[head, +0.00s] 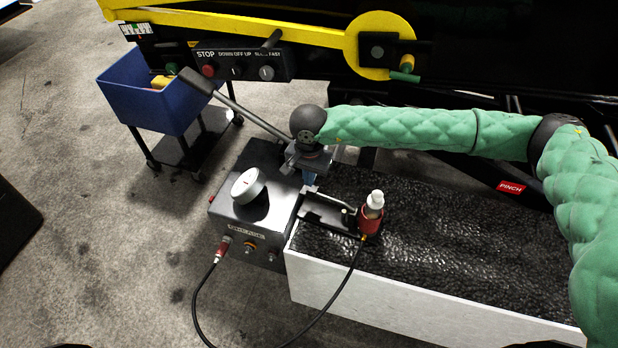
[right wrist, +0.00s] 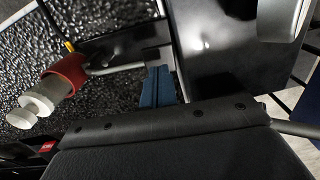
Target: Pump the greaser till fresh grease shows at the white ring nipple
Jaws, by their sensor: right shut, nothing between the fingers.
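The greaser (head: 262,220) is a dark box with a round white gauge (head: 248,185) on top. Its long pump lever (head: 245,112) slants up to the left, and its lower end passes behind my right wrist. My right gripper (head: 309,178) points down at the box's right edge, with its blue fingers shut and empty; they also show in the right wrist view (right wrist: 157,88). A red coupler (head: 370,218) with a white stepped tip (head: 374,200) stands upright in a black holder (head: 325,212). I cannot make out a white ring nipple or fresh grease. My left gripper is out of view.
A black hose (head: 338,300) loops from the box to the coupler. A white-sided bench (head: 330,288) with a black textured top stands at right. A blue bin (head: 150,100) sits on a cart behind. A STOP panel (head: 242,65) and yellow guard (head: 270,27) lie beyond.

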